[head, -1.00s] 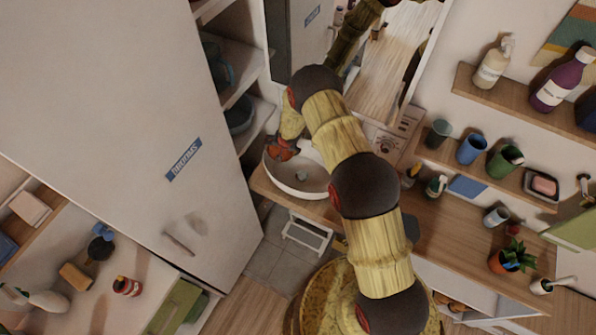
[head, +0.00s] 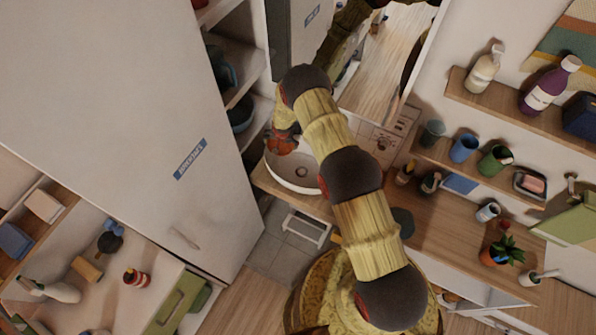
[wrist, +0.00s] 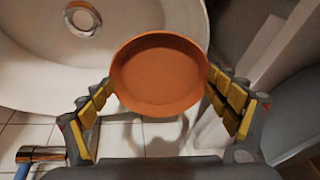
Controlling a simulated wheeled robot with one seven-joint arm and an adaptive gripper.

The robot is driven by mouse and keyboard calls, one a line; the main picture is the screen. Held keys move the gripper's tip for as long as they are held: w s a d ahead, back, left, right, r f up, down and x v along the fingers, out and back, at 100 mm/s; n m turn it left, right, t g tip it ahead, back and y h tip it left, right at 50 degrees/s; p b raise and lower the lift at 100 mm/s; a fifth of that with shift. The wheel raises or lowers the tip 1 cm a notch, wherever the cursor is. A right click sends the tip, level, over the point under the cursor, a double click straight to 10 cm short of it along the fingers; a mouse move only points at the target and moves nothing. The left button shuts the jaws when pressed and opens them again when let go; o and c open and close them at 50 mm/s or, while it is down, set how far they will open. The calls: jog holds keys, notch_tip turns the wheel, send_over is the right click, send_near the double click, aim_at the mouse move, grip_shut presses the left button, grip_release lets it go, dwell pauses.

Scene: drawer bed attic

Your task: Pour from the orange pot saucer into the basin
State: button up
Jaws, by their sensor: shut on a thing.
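The orange pot saucer (wrist: 158,74) is a shallow round dish, held between the fingers of my gripper (wrist: 160,88) in the wrist view. Its open side faces the wrist camera and its inside looks bare. The white basin (wrist: 40,75) lies beyond and beside the saucer, with a round metal drain (wrist: 82,18) at the upper left. In the head view my gripper (head: 284,146) is at the left rim of the basin (head: 292,182), with the saucer (head: 281,147) showing as an orange patch. Part of the saucer is hidden there by my gripper and arm.
The basin stands on a wooden counter (head: 262,180). A tall white cabinet (head: 120,110) and open shelves (head: 232,90) are to its left. Several cups, including a blue cup (head: 464,148), stand on a shelf at the right.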

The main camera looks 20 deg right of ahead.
jog(key=shift+w+a+b, duration=0.1)
jog(key=shift+a+b, duration=0.15)
jog(key=shift+b, duration=0.1)
jog(key=b, duration=0.1)
jog(key=w+g+b, duration=0.1)
jog(key=b, duration=0.1)
jog(key=shift+w+a, duration=0.2)
jog(key=shift+a, duration=0.15)
jog(key=shift+w+a+r+g+h+b, duration=0.1)
jog(key=shift+w+r+g+h+b, duration=0.2)
jog(key=shift+g+b, duration=0.45)
jog(key=shift+r+b, duration=0.1)
jog(key=shift+b, duration=0.2)
